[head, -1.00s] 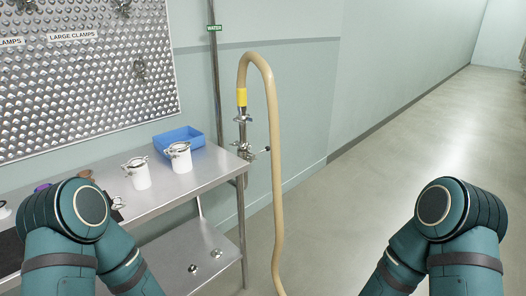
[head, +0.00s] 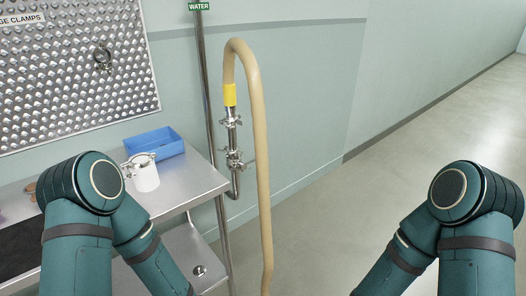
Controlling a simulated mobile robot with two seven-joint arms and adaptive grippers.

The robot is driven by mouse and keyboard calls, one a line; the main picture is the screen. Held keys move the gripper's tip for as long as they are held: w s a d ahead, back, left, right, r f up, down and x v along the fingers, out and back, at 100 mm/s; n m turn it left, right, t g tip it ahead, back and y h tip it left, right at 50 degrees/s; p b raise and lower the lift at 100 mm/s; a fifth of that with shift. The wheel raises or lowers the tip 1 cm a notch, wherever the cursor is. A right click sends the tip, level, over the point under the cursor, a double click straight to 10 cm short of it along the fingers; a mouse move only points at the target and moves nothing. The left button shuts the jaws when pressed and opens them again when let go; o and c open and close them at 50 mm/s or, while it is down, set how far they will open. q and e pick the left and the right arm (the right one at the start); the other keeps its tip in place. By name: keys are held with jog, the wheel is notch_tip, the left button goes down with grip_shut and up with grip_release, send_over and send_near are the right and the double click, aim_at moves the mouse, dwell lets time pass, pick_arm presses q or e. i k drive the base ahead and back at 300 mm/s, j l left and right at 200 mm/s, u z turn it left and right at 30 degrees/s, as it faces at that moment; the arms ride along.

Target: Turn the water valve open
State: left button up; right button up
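The water valve (head: 234,159) sits on a steel pipe against the wall, just right of the table. Its small handle points right and is partly hidden behind the beige hose (head: 259,140). The hose rises from a yellow band (head: 229,95) and steel fitting above the valve, loops over and hangs to the floor. A green WATER sign (head: 199,6) is on the vertical pipe above. Both my arms show in the lower left and lower right, well short of the valve. Both grippers are out of the picture.
A steel table (head: 188,184) stands at the left, close to the valve. The floor (head: 400,165) at the right is clear.

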aim_at(242, 165)
jog(key=i+l+u, duration=0.1)
jog(key=i+l, duration=0.75)
